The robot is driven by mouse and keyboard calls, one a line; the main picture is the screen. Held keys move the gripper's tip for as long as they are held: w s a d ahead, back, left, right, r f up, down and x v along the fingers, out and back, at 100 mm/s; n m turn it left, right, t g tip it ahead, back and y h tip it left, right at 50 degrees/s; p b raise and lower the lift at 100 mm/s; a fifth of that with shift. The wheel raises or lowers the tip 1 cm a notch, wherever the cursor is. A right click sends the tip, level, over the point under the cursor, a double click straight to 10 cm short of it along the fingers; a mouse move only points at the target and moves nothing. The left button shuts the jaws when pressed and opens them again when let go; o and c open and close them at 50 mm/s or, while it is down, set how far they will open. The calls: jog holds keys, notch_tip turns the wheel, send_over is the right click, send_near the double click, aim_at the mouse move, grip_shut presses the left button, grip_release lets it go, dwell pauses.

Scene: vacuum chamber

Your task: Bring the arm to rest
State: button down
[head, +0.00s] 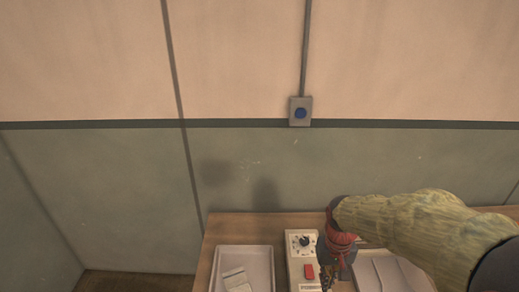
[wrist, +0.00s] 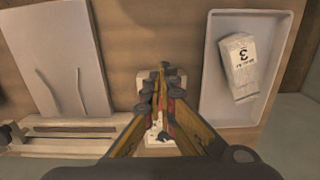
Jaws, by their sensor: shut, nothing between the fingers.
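My gripper (head: 327,280) is at the end of my arm, which reaches in from the right over the bench in the head view. It points down just beside the right part of a pale control box (head: 301,246) with a black dial and a red switch. In the wrist view the fingers of my gripper (wrist: 167,78) are closed together with nothing between them. The control box (wrist: 158,142) shows behind and between the fingers, partly hidden by them. I cannot tell whether the fingertips touch it.
A light flat panel (wrist: 88,75) lies on the other side, partly under my arm.

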jog(key=s+r+t+b, duration=0.3)
jog(key=s+b, duration=0.1)
jog(key=s, duration=0.2)
jog(key=s+r+t+b, duration=0.3)
jog(key=s+r+b, duration=0.1)
jog(key=s, duration=0.3)
jog(key=shift+s+r+b, duration=0.15)
jog(key=shift+r+b, duration=0.1)
jog(key=shift+b, duration=0.3)
